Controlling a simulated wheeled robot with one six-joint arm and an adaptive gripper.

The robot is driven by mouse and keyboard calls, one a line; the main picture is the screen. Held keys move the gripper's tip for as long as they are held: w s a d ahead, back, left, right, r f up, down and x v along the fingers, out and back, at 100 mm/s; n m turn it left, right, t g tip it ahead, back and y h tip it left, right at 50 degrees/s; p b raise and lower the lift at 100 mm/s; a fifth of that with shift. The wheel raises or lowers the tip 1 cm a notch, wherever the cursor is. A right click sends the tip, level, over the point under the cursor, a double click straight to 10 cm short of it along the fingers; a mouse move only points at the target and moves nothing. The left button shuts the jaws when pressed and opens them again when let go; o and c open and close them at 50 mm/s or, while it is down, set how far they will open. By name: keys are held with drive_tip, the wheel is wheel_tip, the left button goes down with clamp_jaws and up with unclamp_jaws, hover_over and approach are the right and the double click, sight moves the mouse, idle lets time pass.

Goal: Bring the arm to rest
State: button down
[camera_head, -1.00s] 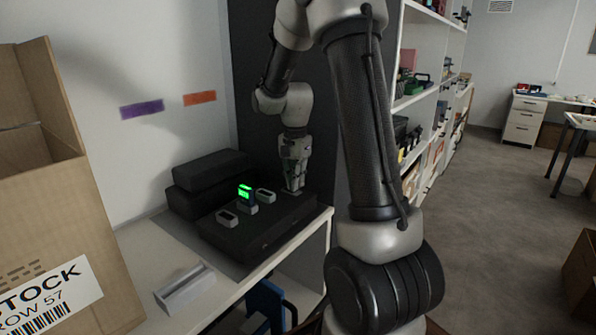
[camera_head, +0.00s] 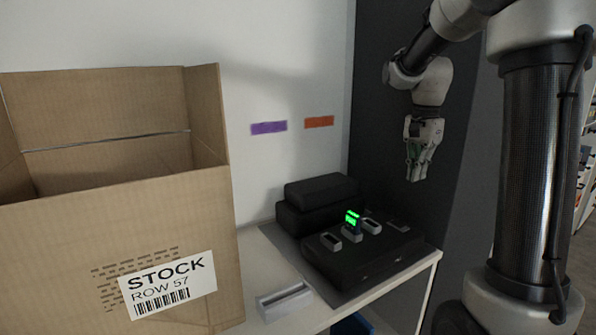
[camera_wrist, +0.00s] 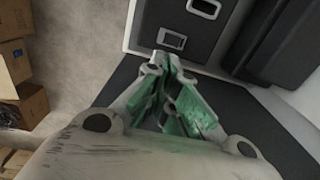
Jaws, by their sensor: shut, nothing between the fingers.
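My gripper (camera_head: 417,172) hangs from my arm at the right of the head view, pointing down. It is raised in the air above the right end of the black cases, apart from them. Its green-padded fingers are shut with nothing between them, as the wrist view also shows (camera_wrist: 168,75). A black case (camera_head: 365,262) lies on the white table below. On it stand a small device with a lit green display (camera_head: 352,218) and small grey-rimmed holders (camera_head: 331,241).
A large open carton (camera_head: 60,230) labelled STOCK ROW 57 fills the left. A white slotted block (camera_head: 284,301) lies on the white table (camera_head: 405,289). A dark panel stands behind my arm. Brown boxes (camera_wrist: 22,100) lie on the floor in the wrist view.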

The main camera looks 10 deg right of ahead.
drive_tip(key=s+a+n+t, duration=0.1)
drive_tip(key=s+a+n, duration=0.2)
drive_tip(key=s, duration=0.4)
drive_tip(key=s+a+n+t, duration=0.1)
drive_tip(key=s+a+n, duration=0.2)
drive_tip(key=s+n, duration=0.3)
drive_tip(key=s+a+n+t, duration=0.2)
drive_tip(key=s+n, duration=0.2)
drive_tip(key=s, duration=0.5)
drive_tip(key=shift+s+a+r+n, duration=0.15)
drive_tip(key=shift+s+a+n, duration=0.1)
drive_tip(key=shift+a+n, duration=0.15)
